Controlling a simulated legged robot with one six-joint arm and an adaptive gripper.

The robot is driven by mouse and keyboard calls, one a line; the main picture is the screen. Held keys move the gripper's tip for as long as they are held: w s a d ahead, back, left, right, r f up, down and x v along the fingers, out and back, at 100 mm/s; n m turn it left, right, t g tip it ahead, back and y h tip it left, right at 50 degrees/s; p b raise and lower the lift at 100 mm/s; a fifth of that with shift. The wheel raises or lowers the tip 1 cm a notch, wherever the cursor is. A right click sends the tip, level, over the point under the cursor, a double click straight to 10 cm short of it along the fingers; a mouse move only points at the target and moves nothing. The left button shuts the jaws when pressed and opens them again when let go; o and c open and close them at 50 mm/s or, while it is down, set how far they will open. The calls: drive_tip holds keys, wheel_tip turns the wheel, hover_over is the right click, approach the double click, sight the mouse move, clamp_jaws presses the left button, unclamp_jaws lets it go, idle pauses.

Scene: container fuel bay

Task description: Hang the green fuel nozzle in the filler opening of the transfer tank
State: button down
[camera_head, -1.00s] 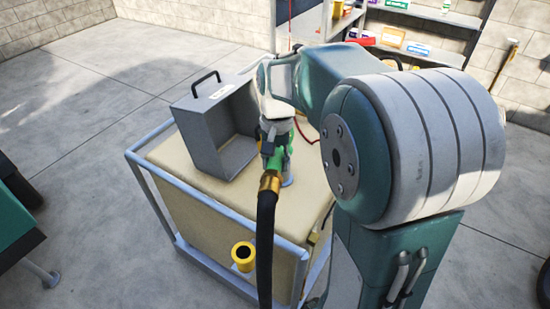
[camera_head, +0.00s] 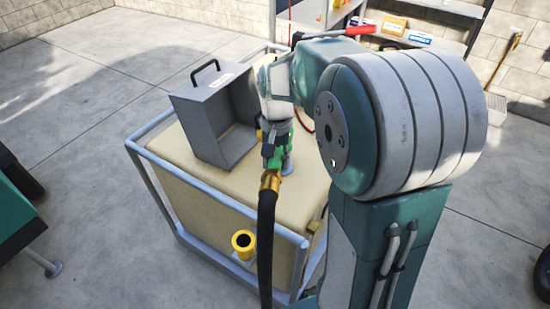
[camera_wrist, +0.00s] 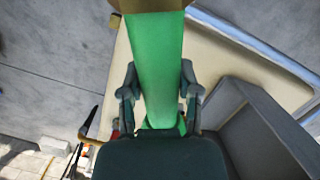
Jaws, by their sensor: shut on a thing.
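The green fuel nozzle (camera_head: 276,150) is in my gripper (camera_head: 272,130), above the top of the transfer tank, with a brass fitting and black hose hanging from its near end. In the wrist view my gripper (camera_wrist: 158,100) is shut on the green nozzle body (camera_wrist: 155,65), one finger on each side. The cream transfer tank (camera_head: 205,190) stands in a blue-grey rail frame. A blue-grey round part (camera_head: 287,167) shows on the tank top just right of the nozzle. The nozzle's spout and the filler opening are hidden, so I cannot tell whether they meet.
An open grey metal box (camera_head: 205,125) with a black handle stands on the tank top, left of my gripper. A yellow pipe fitting (camera_head: 244,243) sticks out at the tank's near side. Shelves (camera_head: 440,40) stand at the back right.

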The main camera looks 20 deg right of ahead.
drive_tip(key=shift+c, duration=1.1)
unclamp_jaws()
wheel_tip(320, 180, up, 12)
drive_tip(key=w+d, duration=0.1)
drive_tip(key=w, duration=0.1)
drive_tip(key=shift+f, duration=0.15)
drive_tip(key=shift+d, duration=0.1)
